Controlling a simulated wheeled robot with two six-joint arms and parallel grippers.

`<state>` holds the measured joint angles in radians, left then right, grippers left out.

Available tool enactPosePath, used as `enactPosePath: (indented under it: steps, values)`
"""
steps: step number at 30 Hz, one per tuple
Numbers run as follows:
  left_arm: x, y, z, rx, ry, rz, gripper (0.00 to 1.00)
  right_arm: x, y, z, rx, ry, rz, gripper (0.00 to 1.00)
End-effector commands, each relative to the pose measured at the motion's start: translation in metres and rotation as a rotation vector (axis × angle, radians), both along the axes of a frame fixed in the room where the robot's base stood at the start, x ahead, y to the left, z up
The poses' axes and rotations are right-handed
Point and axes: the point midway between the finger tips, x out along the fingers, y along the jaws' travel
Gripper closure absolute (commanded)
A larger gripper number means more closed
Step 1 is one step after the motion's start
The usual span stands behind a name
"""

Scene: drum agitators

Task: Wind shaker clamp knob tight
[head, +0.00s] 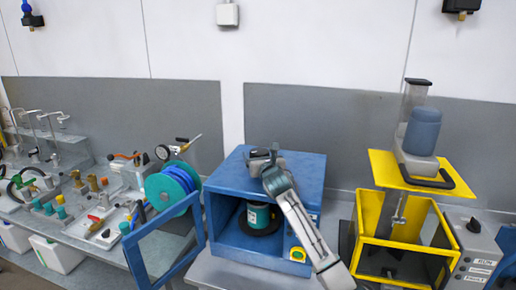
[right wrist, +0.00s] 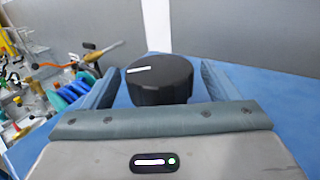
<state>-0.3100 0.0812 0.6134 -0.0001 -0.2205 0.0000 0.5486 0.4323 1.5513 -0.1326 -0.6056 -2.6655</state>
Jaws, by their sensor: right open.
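The shaker is a blue cabinet (head: 305,205) on the bench, with its door (head: 158,252) swung open to the left. A teal can (head: 256,213) with a pale label stands inside on a dark round plate. The black clamp knob (right wrist: 158,82) with a white mark on top sits above the blue cabinet top in the right wrist view. My right gripper (head: 264,160) is at the cabinet top. Its fingers stand open on either side of the knob; contact is not clear. In the head view the gripper mostly hides the knob. My left gripper is not in view.
A yellow stand (head: 395,168) with a blue container (head: 422,132) is to the right, beside a grey control box (head: 473,255). A teal-and-blue reel (head: 172,192) and several fittings crowd the bench left. The grey wall panel (head: 320,130) stands behind.

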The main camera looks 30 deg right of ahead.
Motion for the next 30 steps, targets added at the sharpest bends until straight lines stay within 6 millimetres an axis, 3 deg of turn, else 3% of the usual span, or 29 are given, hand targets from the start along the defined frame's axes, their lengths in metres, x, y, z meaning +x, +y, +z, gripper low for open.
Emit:
enactPosePath:
  steps: [7, 18, 25, 30]
  values:
    - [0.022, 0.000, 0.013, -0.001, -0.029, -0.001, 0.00, 0.023, -0.008, 0.001, 0.001, 0.002, 0.000, 0.19]
    - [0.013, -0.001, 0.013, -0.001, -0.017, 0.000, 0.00, 0.027, -0.009, -0.001, 0.000, 0.000, 0.000, 0.19]
    - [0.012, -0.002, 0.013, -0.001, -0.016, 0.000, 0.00, 0.027, -0.009, -0.001, 0.000, 0.000, 0.000, 0.62]
    - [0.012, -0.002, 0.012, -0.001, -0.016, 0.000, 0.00, 0.027, -0.009, -0.001, -0.001, 0.000, -0.003, 0.63]
